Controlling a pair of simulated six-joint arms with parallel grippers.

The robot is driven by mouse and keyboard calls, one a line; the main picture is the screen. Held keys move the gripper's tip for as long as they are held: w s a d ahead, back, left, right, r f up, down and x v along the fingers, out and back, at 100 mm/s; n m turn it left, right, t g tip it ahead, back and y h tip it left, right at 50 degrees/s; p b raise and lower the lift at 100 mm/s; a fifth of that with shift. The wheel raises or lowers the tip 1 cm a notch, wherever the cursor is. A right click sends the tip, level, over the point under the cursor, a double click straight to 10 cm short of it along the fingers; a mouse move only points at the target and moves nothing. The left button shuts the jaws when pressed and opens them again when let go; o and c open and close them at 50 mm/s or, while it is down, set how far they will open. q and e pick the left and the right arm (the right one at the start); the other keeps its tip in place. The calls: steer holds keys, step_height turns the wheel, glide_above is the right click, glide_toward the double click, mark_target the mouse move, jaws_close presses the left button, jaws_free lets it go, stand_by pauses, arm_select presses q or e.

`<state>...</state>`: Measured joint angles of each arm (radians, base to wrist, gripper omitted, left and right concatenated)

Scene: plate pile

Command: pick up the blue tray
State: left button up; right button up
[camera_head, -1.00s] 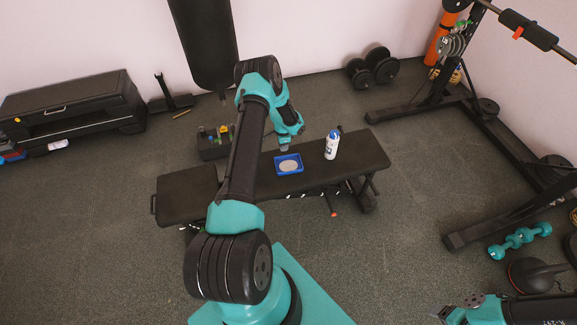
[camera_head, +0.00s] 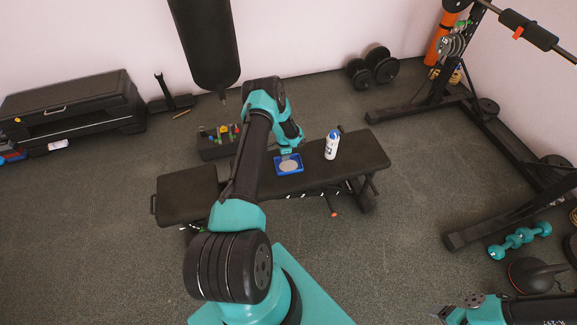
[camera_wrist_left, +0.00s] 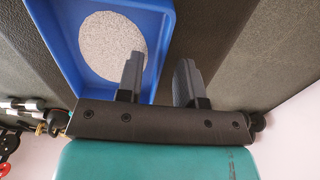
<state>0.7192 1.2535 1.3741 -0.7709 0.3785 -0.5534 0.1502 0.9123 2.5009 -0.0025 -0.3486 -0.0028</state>
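The blue tray (camera_head: 291,173) lies on the black bench with a round speckled grey plate (camera_head: 288,166) in it. In the left wrist view the tray (camera_wrist_left: 163,40) fills the upper left, with the plate (camera_wrist_left: 108,42) inside. My left gripper (camera_head: 287,154) is at the tray's far edge. My right gripper is not seen; only part of that arm shows at the lower right.
A white and blue bottle (camera_head: 331,147) stands on the bench (camera_head: 353,160) right of the tray. A dark box with colourful items (camera_head: 218,143) sits behind the bench. A punching bag (camera_head: 205,45) hangs behind the left arm. A rack stands at right.

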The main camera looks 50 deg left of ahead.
arm_select(q)
steer(key=shift+f, duration=0.6)
steer(key=shift+c, duration=0.4)
jaws_close()
